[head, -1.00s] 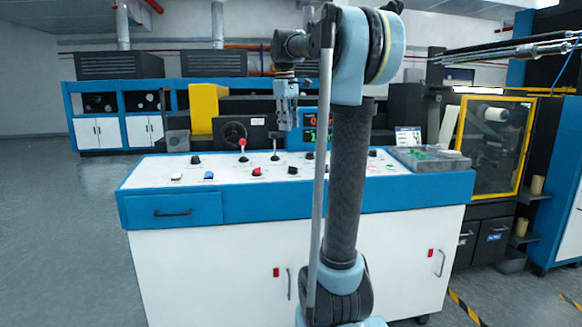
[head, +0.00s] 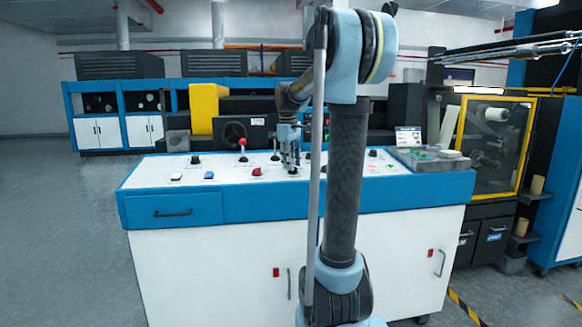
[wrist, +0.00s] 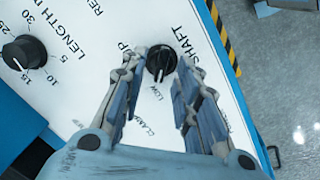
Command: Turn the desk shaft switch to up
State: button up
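The shaft switch is a round black knob (wrist: 160,62) on the white desk panel, near the printed word SHAFT in the wrist view. Its white pointer mark faces the LOW label; the partly covered UP label is to the left. My gripper (wrist: 169,64) is open, with its two fingers on either side of the knob in the picture. I cannot tell whether either finger touches it. In the head view my gripper (head: 290,161) hangs pointing down just above the panel at the knob.
The white desk (head: 215,260) carries several other knobs, levers and buttons, including a red-topped lever (head: 243,145) to the left. A larger length knob (wrist: 24,52) is on the left in the wrist view. A grey box (head: 432,160) stands at the desk's right end.

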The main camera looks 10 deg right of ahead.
jog(key=shift+d+f, duration=0.1)
jog(key=shift+f, duration=0.6)
jog(key=shift+c, duration=0.5)
grip_shut()
